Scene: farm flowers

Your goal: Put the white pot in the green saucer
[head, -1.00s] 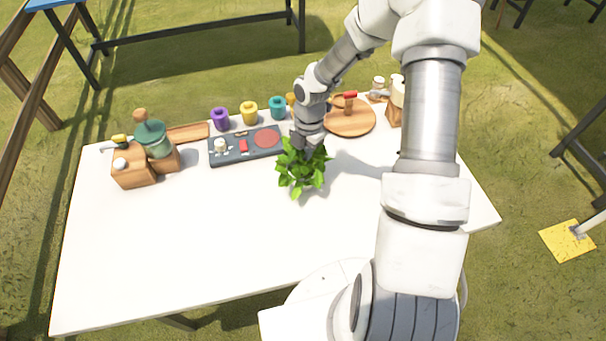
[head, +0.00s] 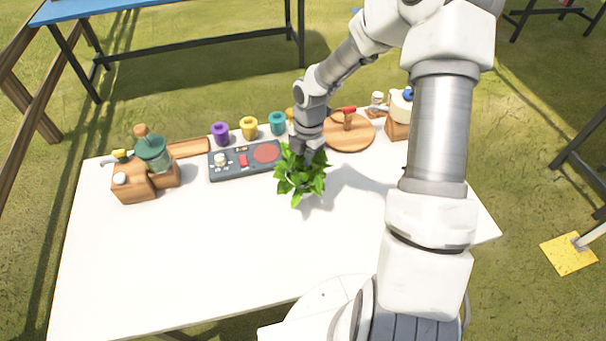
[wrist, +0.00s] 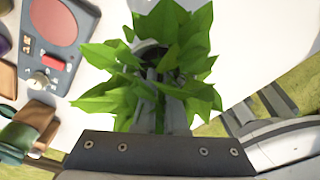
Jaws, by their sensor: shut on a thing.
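A leafy green plant (head: 300,178) is at my gripper (head: 306,150), over the far middle of the white table. In the wrist view its leaves (wrist: 110,95) spread around the fingers of my gripper (wrist: 160,85), which are shut among them on the plant. The leaves and fingers hide the pot under it, so its colour and whether it touches the table cannot be told. I cannot make out a green saucer in either view.
A dark panel (head: 230,165) with a red disc lies left of the plant. Behind it stand purple (head: 220,133), yellow (head: 249,128) and teal (head: 277,123) pots. A round wooden board (head: 350,138) is at back right. The white table's (head: 180,250) front left is clear.

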